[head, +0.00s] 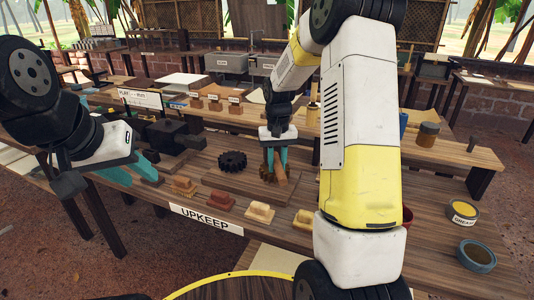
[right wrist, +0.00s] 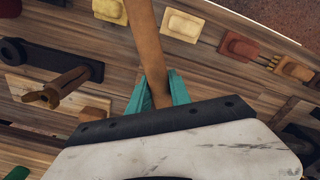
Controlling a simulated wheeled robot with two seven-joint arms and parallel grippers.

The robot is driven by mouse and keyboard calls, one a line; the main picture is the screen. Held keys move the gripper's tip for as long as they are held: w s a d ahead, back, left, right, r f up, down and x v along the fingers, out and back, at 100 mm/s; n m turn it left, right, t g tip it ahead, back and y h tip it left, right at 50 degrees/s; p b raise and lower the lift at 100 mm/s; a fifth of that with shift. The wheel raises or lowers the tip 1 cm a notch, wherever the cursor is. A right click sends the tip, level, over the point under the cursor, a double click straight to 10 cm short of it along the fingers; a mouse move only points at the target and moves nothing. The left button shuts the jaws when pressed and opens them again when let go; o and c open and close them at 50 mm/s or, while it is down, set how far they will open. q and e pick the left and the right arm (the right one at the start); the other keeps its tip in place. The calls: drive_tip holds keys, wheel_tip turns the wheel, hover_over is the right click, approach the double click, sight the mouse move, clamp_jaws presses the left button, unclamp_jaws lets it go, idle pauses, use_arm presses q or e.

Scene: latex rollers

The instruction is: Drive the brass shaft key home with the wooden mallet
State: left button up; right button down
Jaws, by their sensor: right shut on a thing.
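My right gripper (head: 276,158) is shut on the brown wooden handle of the mallet (head: 281,176), above the middle of the bench. In the right wrist view, the handle (right wrist: 149,48) runs from between the teal fingers (right wrist: 158,92) past the top edge, so the mallet head is not seen there. A brown, slotted shaft-like piece (right wrist: 68,83) lies to the left of the handle, apart from it, beside a dark bar. I cannot make out the brass key for certain. My left gripper (head: 134,170) is open and empty over the bench's left front.
A dark gear (head: 232,161) sits left of my right gripper. Several coloured blocks, such as a red one (head: 221,199), line the front edge above the UPKEEP sign (head: 205,219). A grease tin (head: 463,212) and a blue-grey pot (head: 476,256) stand at the right.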

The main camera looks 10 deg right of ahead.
drive_tip(key=shift+f, duration=0.55)
drive_tip(key=shift+r, duration=0.1)
drive_tip(key=shift+r, duration=1.45)
drive_tip(key=shift+f, duration=1.7)
drive_tip(key=shift+r, duration=0.1)
